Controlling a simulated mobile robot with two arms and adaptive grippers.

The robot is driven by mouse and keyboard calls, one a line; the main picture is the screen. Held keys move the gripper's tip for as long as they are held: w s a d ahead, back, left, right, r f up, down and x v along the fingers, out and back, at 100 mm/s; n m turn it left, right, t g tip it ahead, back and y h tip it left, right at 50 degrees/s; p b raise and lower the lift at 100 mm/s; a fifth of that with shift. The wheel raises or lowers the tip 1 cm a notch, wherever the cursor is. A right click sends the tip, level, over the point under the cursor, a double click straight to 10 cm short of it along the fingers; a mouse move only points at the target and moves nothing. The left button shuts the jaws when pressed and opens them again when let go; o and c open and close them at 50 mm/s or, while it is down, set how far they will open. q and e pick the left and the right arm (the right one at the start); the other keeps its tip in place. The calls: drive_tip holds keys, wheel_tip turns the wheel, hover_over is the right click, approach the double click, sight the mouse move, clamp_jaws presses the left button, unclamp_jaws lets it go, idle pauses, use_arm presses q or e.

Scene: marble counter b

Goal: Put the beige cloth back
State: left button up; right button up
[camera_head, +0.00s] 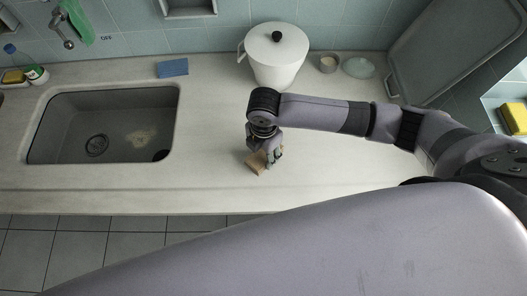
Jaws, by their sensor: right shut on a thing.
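The beige cloth (257,164) is a small tan piece at the middle of the counter, to the right of the sink. My right gripper (266,159) points down over it from the right arm and is shut on it. The fingers hide part of the cloth. I cannot tell whether the cloth touches the counter. My left gripper is not in view.
A sink (105,125) with a stain on its bottom lies at left. A blue sponge (173,68) lies behind it. A white lidded pot (274,58) stands behind my right wrist. A small bowl (328,64) and a glass dish (358,68) stand at the back right.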

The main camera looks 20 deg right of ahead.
sight(264, 154)
drive_tip(key=shift+f, duration=0.65)
drive_tip(key=shift+f, duration=0.2)
drive_tip(key=o, duration=1)
wheel_tip(264, 154, up, 12)
drive_tip(key=shift+r+b, duration=0.25)
drive_tip(key=shift+b, duration=0.3)
